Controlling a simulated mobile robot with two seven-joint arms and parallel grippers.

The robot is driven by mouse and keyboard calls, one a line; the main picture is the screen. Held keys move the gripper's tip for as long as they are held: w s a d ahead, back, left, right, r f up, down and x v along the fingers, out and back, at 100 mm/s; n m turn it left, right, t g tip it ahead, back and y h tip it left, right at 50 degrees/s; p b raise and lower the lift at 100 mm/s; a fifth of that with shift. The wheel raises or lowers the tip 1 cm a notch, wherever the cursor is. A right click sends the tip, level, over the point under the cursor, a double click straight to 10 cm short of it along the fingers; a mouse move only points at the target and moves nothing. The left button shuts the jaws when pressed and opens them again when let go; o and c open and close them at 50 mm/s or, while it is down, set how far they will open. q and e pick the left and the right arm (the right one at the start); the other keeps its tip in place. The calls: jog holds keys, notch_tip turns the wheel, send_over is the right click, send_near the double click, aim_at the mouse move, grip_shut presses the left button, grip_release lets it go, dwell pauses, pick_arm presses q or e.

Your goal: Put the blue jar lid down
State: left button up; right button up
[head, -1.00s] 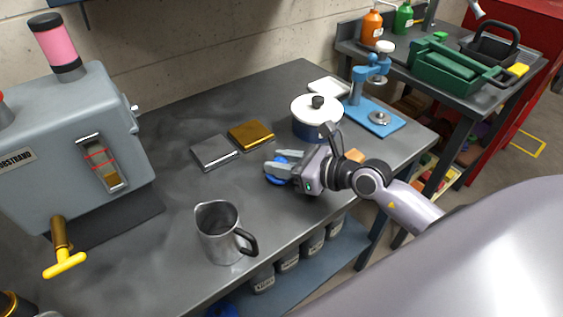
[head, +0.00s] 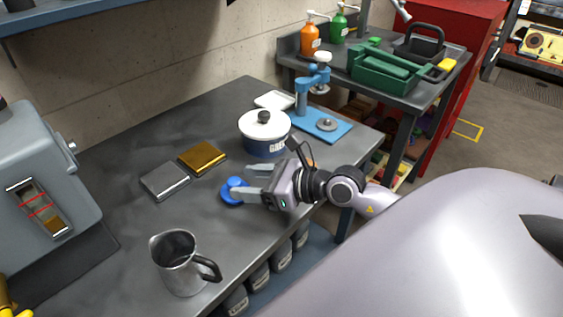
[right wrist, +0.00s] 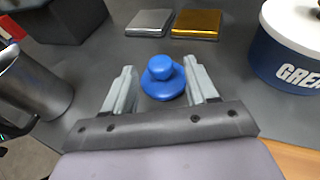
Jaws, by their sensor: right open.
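The blue jar lid (head: 234,191), a disc with a round knob, lies on the dark grey workbench (head: 118,205). It also shows in the right wrist view (right wrist: 162,79), between the two fingers and a little beyond their middle. My right gripper (head: 255,182) is open, its pale grey fingers apart at bench height; in the wrist view (right wrist: 162,92) a gap shows on each side of the lid. In the head view one finger overlaps the lid's near edge. My left gripper is out of view.
A blue-and-white grease pot (head: 264,134) stands just behind my right gripper. A silver plate (head: 165,181) and a gold plate (head: 202,157) lie behind the lid. A metal jug (head: 180,262) stands at the front left. A blue press (head: 318,112) is at the back right.

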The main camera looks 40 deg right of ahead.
jog(key=shift+b+v, duration=0.65)
jog(key=shift+v, duration=3.5)
